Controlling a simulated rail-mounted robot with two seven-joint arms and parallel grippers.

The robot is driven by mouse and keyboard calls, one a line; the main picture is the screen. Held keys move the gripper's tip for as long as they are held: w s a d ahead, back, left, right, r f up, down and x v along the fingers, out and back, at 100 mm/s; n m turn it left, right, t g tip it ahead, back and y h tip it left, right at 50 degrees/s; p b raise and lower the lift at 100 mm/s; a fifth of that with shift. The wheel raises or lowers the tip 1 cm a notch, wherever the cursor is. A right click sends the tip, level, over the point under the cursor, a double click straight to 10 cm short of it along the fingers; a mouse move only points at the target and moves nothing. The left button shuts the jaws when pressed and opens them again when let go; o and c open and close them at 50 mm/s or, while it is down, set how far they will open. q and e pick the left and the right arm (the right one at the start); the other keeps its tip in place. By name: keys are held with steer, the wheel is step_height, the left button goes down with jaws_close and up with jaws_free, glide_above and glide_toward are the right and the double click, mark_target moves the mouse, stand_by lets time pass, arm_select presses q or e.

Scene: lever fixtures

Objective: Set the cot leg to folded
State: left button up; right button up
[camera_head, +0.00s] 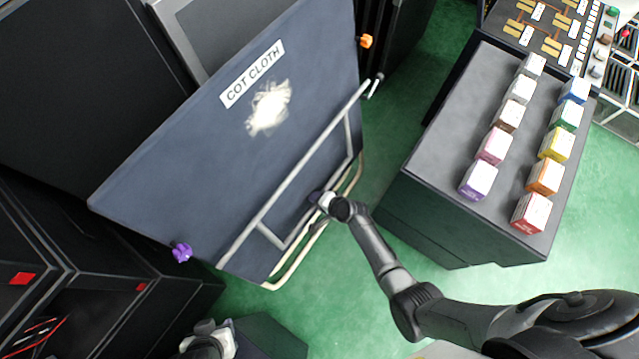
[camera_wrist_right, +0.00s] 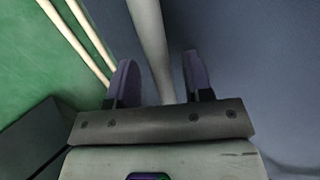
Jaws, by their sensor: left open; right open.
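The cot is a dark blue panel labelled COT CLOTH (camera_head: 252,73), tilted in the head view. A grey tubular leg frame (camera_head: 298,175) crosses its lower right side; how far it stands off the cloth is hard to tell. My right gripper (camera_head: 322,198) is at the lower bar of this frame, its fingers mostly hidden by its wrist. In the right wrist view the open right gripper (camera_wrist_right: 157,80) has a finger on each side of a grey bar (camera_wrist_right: 148,35); contact is unclear. My left gripper (camera_head: 208,330) is low in the head view, away from the cot.
Beige tubes (camera_head: 285,279) run along the cot's lower edge. An orange knob (camera_head: 366,41) and a purple knob (camera_head: 182,252) sit at its edges. A dark counter (camera_head: 425,165) with several coloured boxes stands right. Green floor (camera_head: 385,150) lies between. Black cabinets (camera_head: 60,270) stand left.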

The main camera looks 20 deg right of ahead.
steer(key=shift+r, duration=0.1)
steer(key=p+v, duration=0.8)
steer(key=v, duration=0.5)
steer(key=shift+s+d+r, duration=0.2)
